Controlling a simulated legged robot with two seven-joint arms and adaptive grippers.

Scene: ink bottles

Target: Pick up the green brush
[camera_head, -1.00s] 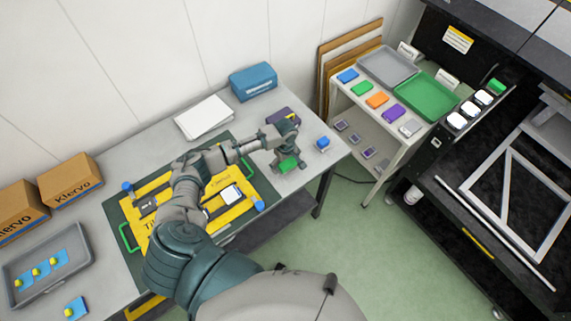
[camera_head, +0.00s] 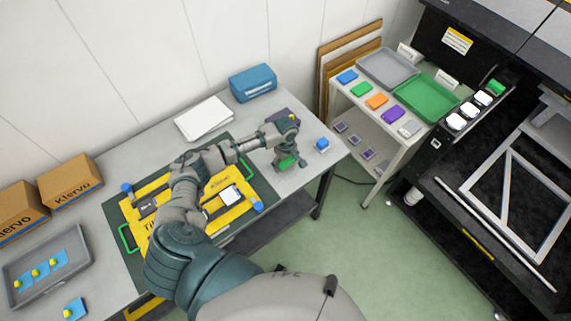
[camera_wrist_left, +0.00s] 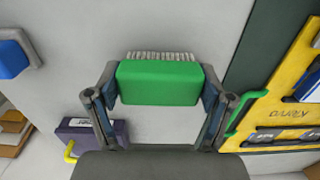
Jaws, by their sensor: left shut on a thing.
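The green brush (camera_wrist_left: 160,83) is a green block with pale bristles along its far side in the left wrist view. My left gripper (camera_wrist_left: 160,92) is shut on it, with one finger at each end of the block. In the head view the green brush (camera_head: 287,162) shows below my left gripper (camera_head: 290,158), near the right end of the grey table, partly covered by the fingers. I cannot tell whether it touches the table. My right gripper is not in view.
A blue-topped block (camera_head: 322,144) sits right of the gripper near the table edge. A purple box (camera_head: 283,115) lies behind it. The yellow and green board (camera_head: 160,186) is to the left. A shelf (camera_head: 376,78) with coloured blocks and trays stands at the right.

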